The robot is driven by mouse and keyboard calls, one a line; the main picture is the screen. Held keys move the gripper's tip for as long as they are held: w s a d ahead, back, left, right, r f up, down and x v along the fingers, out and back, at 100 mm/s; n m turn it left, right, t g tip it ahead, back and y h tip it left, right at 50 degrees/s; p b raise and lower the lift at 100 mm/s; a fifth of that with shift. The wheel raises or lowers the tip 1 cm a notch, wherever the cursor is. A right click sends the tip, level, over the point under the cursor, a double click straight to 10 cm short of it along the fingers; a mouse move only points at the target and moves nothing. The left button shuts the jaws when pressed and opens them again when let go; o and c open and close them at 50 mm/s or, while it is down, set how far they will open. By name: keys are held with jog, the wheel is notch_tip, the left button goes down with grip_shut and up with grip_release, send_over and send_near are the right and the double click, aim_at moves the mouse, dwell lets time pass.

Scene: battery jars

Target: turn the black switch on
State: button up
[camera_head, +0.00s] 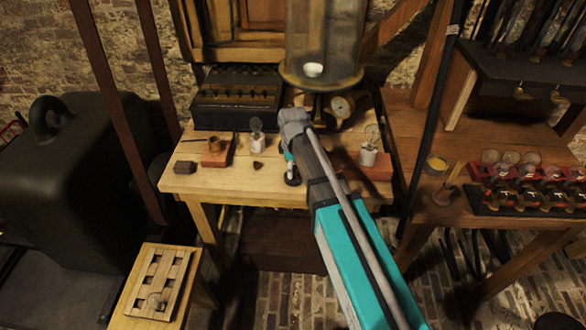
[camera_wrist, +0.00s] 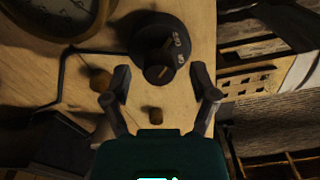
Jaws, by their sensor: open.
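The black switch (camera_wrist: 160,48) is a round black base with a raised knob, seen in the wrist view on a pale wooden tabletop. Pale ON/OFF lettering shows on its right side, too small to read surely. My gripper (camera_wrist: 160,72) is open, with its two fingers spread at either side of the knob's near end. Nothing is held between them. I cannot tell whether the fingers touch the knob. In the head view my arm reaches over the wooden table (camera_head: 190,181) and hides part of it; the switch cannot be told surely from my gripper there.
A round gauge (camera_wrist: 60,15) and a bent dark rod (camera_wrist: 62,75) lie left of the switch. A small brown knob (camera_wrist: 156,114) is between my fingers' bases. In the head view, a glass jar (camera_head: 322,45) hangs above the table, and small bulbs (camera_head: 257,138) stand on it.

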grip_shut()
dwell(0.3)
jog(key=shift+m, duration=0.4)
jog(key=m, duration=0.7)
jog(key=shift+m, duration=0.4)
jog(key=m, duration=0.4)
jog(key=shift+m, duration=0.3)
jog(key=m, duration=0.4)
jog(key=shift+d+m, duration=0.1)
jog(key=shift+m, duration=0.3)
